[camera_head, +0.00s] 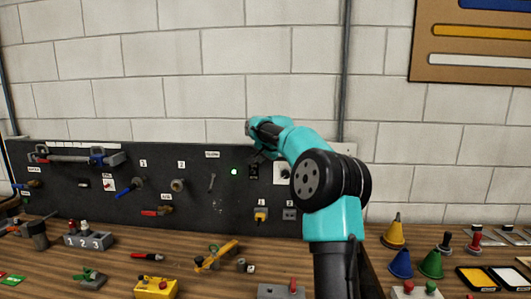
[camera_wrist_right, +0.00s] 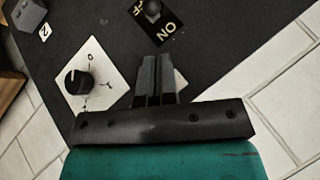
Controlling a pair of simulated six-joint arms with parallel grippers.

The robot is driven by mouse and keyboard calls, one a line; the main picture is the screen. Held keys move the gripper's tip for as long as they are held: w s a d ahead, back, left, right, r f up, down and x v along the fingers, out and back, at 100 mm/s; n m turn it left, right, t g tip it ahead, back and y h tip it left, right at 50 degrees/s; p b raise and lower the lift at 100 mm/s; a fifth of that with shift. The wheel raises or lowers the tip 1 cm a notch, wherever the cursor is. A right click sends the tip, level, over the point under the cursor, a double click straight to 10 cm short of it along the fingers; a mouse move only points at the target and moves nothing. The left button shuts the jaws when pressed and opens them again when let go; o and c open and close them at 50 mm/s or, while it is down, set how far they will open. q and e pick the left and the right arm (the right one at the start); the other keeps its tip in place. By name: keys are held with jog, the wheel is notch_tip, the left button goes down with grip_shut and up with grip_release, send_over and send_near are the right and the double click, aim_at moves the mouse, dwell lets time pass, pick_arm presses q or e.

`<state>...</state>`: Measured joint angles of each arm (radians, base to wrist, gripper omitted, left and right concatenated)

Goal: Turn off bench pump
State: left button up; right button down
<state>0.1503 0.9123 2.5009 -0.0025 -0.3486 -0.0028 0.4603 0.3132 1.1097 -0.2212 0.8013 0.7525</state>
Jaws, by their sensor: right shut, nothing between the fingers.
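Beside the lamp is a small black switch (camera_head: 253,172). In the right wrist view a toggle switch (camera_wrist_right: 152,8) sits on a black plate marked ON, with its other word partly hidden. A black rotary knob (camera_wrist_right: 75,81) on a white plate lies left of the fingers. My right gripper (camera_wrist_right: 156,72) is shut and empty, in front of the panel between knob and toggle. No label that I can read names the pump. My left gripper is out of view.
The panel also carries clamps, levers and small labelled parts. A numbered grey block (camera_head: 88,241), a yellow box (camera_head: 156,288) and several coloured cones (camera_head: 394,232) stand on the wooden bench.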

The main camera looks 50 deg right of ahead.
aim_at(253, 171)
jog(key=shift+w+a+f, duration=0.3)
jog(key=shift+a+f, duration=0.15)
jog(key=shift+f, duration=0.3)
jog(key=shift+w+a+f, duration=0.25)
jog(key=shift+a+f, duration=0.2)
jog(key=shift+f, duration=0.25)
jog(key=shift+a, duration=0.1)
jog(key=shift+a+f, duration=0.1)
jog(key=shift+h, duration=0.3)
